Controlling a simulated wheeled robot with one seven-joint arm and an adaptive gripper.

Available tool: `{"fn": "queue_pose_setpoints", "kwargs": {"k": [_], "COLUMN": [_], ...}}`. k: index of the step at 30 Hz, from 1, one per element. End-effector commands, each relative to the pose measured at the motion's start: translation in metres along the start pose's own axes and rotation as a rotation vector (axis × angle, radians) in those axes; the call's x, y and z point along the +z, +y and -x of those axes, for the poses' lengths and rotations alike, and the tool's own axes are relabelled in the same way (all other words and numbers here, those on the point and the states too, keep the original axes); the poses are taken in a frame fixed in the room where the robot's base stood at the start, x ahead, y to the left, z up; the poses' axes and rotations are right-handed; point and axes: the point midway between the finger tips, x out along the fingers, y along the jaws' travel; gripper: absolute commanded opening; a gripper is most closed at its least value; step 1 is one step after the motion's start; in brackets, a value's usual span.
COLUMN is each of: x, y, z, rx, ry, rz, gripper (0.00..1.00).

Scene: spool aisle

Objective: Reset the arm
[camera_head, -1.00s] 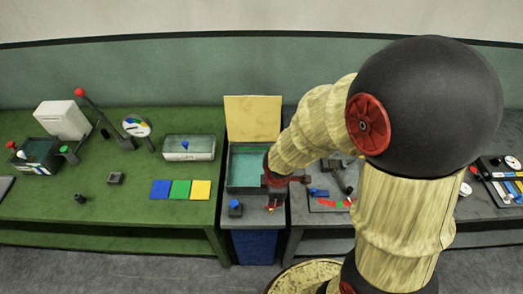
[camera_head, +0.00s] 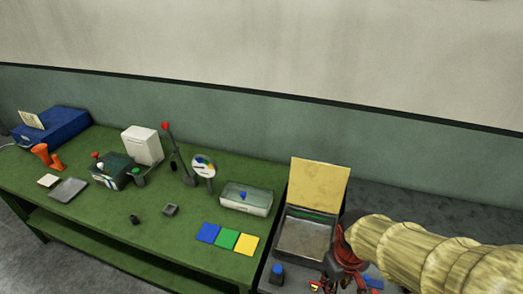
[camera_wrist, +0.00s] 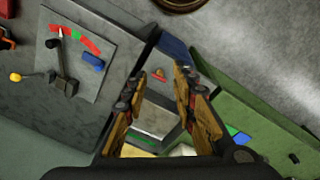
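My gripper (camera_head: 336,276) is at the lower right of the head view, at the end of my pale ribbed arm, beside the right front corner of an open bin (camera_head: 281,247). In the wrist view my gripper (camera_wrist: 157,80) has its two tan fingers spread apart, with nothing held between them. The bin (camera_wrist: 160,118) shows beyond the gap between the fingers. Its raised yellow lid (camera_head: 319,184) stands upright at the back in the head view. Part of the bench at the right is hidden behind my arm.
A green bench (camera_head: 110,205) holds a clear-lidded box (camera_head: 246,198), a dial (camera_head: 203,166), a red-knobbed lever (camera_head: 166,127) and coloured squares (camera_head: 228,238). A blue box (camera_head: 52,127) is at far left. A grey panel with a lever (camera_wrist: 75,55) shows in the wrist view.

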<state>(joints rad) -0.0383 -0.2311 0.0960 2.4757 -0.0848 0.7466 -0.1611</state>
Motion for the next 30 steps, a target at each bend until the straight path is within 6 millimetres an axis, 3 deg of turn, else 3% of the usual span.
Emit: {"fn": "queue_pose_setpoints", "kwargs": {"k": [6,15,20,30], "x": [0.013,0.024,0.028,0.028], "y": [-0.005,-0.006,-0.005,-0.004], "z": [0.053,0.109,0.12,0.12], "rx": [-0.015,-0.009,0.001,0.003], "ry": [0.138,0.376,0.434,0.438], "rz": [-0.207,-0.265,-0.269,-0.27], "gripper": [0.27,0.27,0.27,0.27]}}
